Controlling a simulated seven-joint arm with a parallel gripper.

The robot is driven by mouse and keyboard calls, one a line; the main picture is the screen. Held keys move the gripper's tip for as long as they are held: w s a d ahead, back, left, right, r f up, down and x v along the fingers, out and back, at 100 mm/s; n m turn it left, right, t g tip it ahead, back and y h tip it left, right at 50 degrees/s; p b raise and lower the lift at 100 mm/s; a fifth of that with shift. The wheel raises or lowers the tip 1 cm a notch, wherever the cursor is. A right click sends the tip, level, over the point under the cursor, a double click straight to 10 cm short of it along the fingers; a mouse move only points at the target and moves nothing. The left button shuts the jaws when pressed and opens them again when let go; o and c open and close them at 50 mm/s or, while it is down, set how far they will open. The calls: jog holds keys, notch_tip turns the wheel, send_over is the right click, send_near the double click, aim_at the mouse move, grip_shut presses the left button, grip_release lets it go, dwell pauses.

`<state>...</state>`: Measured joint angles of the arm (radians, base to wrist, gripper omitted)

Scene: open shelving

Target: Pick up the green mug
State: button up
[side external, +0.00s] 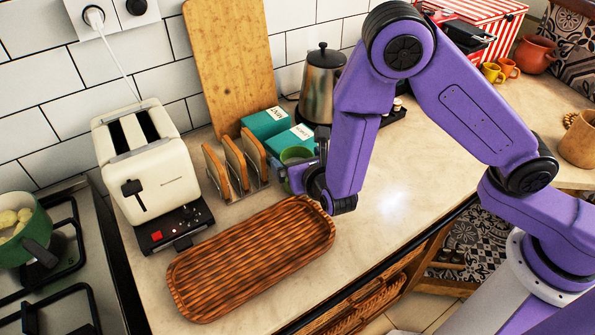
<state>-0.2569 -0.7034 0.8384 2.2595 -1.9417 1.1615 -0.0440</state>
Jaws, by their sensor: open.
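The green mug (297,155) stands on the counter, in front of the teal boxes and just right of the toast rack. Its green rim shows, and its lower part is largely hidden behind my gripper. My gripper (292,178) is open at the end of the purple arm, right at the mug's near side. The fingers are small and partly hidden here, so I cannot tell whether they touch the mug or lie around it.
A wooden tray (183,290) lies in front. The toast rack (236,165), cream toaster (150,175), teal boxes (265,122) and metal kettle (318,85) crowd the mug. The counter (410,185) is clear to the right.

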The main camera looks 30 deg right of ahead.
jog(key=shift+x, duration=1.5)
jog(key=shift+c, duration=0.3)
jog(key=shift+r, duration=0.1)
jog(key=c, duration=1.2)
jog(key=shift+r, duration=0.1)
